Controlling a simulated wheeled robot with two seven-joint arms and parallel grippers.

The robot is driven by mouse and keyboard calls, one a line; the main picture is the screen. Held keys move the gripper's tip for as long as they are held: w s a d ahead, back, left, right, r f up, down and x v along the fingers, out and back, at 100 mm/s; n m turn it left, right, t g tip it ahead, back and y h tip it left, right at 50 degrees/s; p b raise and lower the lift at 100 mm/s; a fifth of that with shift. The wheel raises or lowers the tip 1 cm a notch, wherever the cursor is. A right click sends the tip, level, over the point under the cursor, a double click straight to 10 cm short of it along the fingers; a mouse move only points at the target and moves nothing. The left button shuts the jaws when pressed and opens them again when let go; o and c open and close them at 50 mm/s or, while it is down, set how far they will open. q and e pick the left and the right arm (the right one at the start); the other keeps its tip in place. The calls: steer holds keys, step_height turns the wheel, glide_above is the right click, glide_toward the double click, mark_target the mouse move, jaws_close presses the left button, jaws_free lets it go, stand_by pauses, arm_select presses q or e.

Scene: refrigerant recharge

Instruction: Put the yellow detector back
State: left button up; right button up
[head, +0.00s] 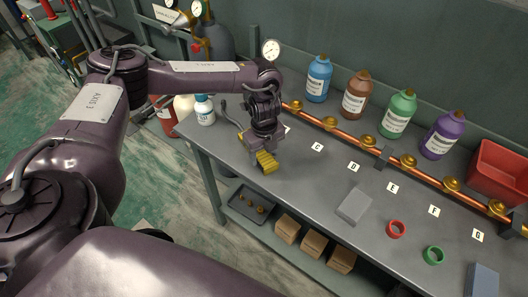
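The yellow detector (266,163) is at my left gripper (262,145), over the left end of the grey bench. Its ribbed yellow body shows below the fingers. A smaller yellow part and a thin dark curved probe show to the left of the gripper. The gripper, pointing down, appears shut on the detector and hides its middle. I cannot tell whether the detector touches the bench top. My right gripper is not in view.
A copper pipe with brass fittings (330,123) runs along the bench (300,190); lettered labels lie before it. Several bottles, including a blue one (318,80), stand behind. A grey block (354,206), red ring (396,229) and green ring (433,255) lie in front. A red bin (500,165) stands right.

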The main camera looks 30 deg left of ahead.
arm_select(q)
steer(key=shift+o, duration=1)
steer(key=shift+r, duration=0.65)
step_height(320, 180, up, 5)
steer(key=shift+r+b, duration=0.1)
steer(key=shift+b, duration=0.5)
step_height(320, 180, up, 6)
steer(key=shift+f+p, duration=0.1)
steer(key=shift+p, duration=0.7)
